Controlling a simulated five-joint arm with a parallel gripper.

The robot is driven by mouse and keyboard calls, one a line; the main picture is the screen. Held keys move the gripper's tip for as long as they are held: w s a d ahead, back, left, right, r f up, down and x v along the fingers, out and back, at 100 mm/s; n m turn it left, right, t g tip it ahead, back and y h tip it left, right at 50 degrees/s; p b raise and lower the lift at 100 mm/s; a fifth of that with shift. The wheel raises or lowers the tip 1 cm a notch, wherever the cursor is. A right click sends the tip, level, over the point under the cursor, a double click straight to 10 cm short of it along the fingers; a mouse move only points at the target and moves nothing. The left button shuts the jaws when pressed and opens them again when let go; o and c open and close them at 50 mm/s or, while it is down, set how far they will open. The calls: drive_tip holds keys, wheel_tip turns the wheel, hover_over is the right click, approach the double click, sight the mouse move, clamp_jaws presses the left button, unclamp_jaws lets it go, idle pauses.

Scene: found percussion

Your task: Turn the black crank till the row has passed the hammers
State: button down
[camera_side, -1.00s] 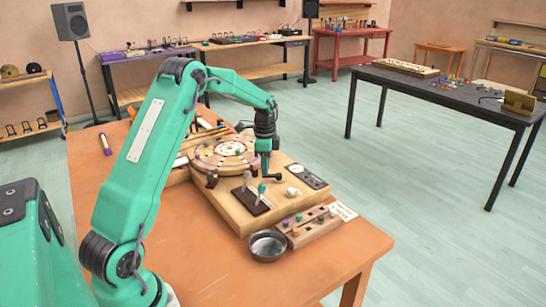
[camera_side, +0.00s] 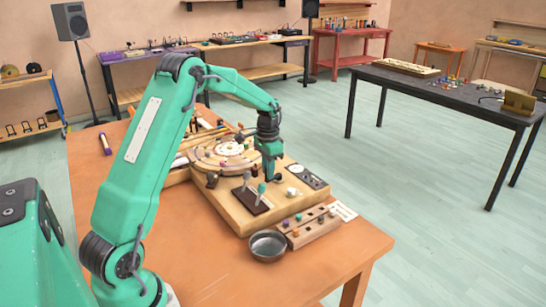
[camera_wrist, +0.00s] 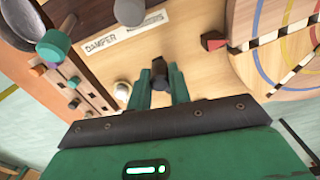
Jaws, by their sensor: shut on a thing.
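The round wooden disc (camera_side: 215,158) lies flat on the board, with rings, pegs and small blocks on it; part of it shows in the wrist view (camera_wrist: 270,75). My gripper (camera_side: 271,179) is low over the board to the right of the disc. In the wrist view my gripper (camera_wrist: 157,82) is shut on the dark handle of the black crank (camera_wrist: 159,66). The fingers hide most of the crank. I cannot make out the hammers clearly.
Two upright levers stand on a dark plate (camera_side: 251,203) in front of the disc. A metal bowl (camera_side: 267,245) and a wooden peg block (camera_side: 309,228) sit near the board's front edge. A "DAMPER" label (camera_wrist: 101,43) and a white knob (camera_wrist: 122,89) are close to my fingers.

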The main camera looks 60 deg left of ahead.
drive_tip(key=n, duration=0.2)
drive_tip(key=d+n, duration=0.2)
drive_tip(key=n, duration=0.1)
drive_tip(key=shift+w+r+n, duration=0.1)
drive_tip(key=shift+w+n, duration=0.2)
drive_tip(key=shift+w, duration=0.1)
drive_tip(key=n, duration=0.1)
drive_tip(key=d+n, duration=0.1)
drive_tip(key=n, duration=0.1)
drive_tip(key=shift+w, duration=0.4)
drive_tip(key=shift+w+d+n, duration=0.1)
drive_tip(key=shift+w+n, duration=0.1)
drive_tip(key=shift+n, duration=0.4)
drive_tip(key=shift+w+d+n, duration=0.1)
drive_tip(key=shift+w+n, duration=0.05)
drive_tip(key=shift+n, duration=0.45)
drive_tip(key=c, duration=1.3)
unclamp_jaws()
wheel_tip(320, 180, up, 8)
